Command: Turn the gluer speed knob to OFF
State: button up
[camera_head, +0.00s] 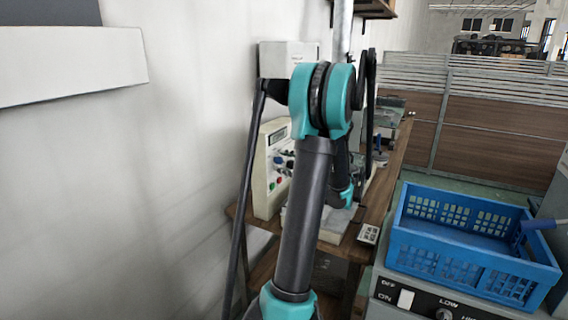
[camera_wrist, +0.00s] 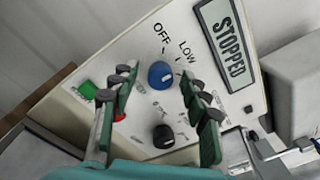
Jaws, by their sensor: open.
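A blue knob (camera_wrist: 161,75) sits on a cream control panel (camera_wrist: 222,110) in the wrist view, with the printed words OFF and LOW beside it. I cannot make out clearly which mark it points to. My gripper (camera_wrist: 159,77) is open, with one finger to each side of the blue knob; I cannot tell whether they touch it. A black knob (camera_wrist: 163,136) is lower on the panel. A display (camera_wrist: 228,45) reads STOPPED. In the head view, the cream panel (camera_head: 263,178) stands left of my arm, which hides part of it; the fingertips are hidden there.
A green button (camera_wrist: 88,90) and a partly hidden red button (camera_wrist: 120,116) are near the left finger. A blue crate (camera_head: 470,262) stands at right in the head view, above another panel marked ON, OFF and LOW (camera_head: 420,300). A wall (camera_head: 150,190) is at left.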

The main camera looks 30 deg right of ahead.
grip_shut()
jog(key=shift+n, duration=0.3)
jog(key=n, duration=0.4)
jog(key=shift+n, duration=0.3)
jog(key=n, duration=0.4)
jog(key=shift+f+n+y, duration=0.1)
jog(key=shift+n+y, duration=0.2)
jog(key=shift+n, duration=0.1)
dwell(0.4)
grip_release()
